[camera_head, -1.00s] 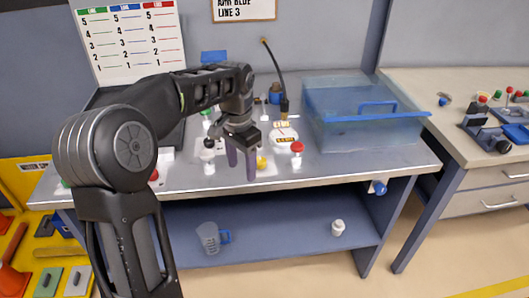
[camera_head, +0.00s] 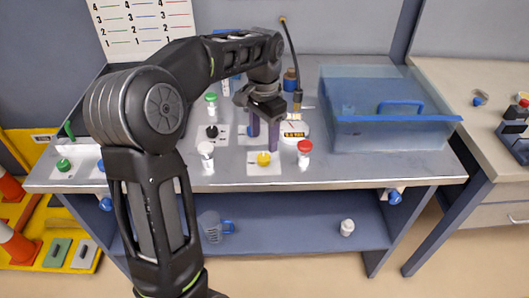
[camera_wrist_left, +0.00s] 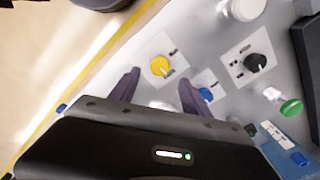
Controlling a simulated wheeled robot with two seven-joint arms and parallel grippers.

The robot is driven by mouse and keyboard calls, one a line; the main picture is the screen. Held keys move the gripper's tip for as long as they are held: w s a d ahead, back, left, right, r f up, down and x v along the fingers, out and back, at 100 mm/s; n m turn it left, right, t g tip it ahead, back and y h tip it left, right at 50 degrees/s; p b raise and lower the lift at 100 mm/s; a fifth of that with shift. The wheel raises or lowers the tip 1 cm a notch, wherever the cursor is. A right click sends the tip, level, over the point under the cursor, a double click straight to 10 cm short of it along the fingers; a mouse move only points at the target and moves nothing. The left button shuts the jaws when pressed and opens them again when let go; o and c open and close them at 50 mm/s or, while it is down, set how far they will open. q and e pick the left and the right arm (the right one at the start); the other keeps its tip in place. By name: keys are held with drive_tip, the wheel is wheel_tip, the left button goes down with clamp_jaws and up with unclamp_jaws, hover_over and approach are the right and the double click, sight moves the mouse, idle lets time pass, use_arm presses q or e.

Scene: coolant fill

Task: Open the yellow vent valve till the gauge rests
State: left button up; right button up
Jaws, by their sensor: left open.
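In the left wrist view the knob lies between the directions of the fingertips (camera_wrist_left: 158,78), apparently not gripped. A white round device with a yellow label (camera_head: 294,132), possibly the gauge, stands behind right; its reading is too small to tell. My right gripper is not visible.
A red-capped white post (camera_head: 304,153) stands close right of the yellow knob, and a white-capped post (camera_head: 206,156) to its left. A black knob (camera_head: 212,132) and a blue knob (camera_wrist_left: 205,94) are nearby. A blue translucent bin (camera_head: 385,115) fills the right rear.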

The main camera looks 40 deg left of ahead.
sight(264, 156)
use_arm(q)
wheel_tip(264, 156, down, 7)
drive_tip(key=shift+r, duration=0.1)
drive_tip(key=shift+c, duration=0.5)
clamp_jaws()
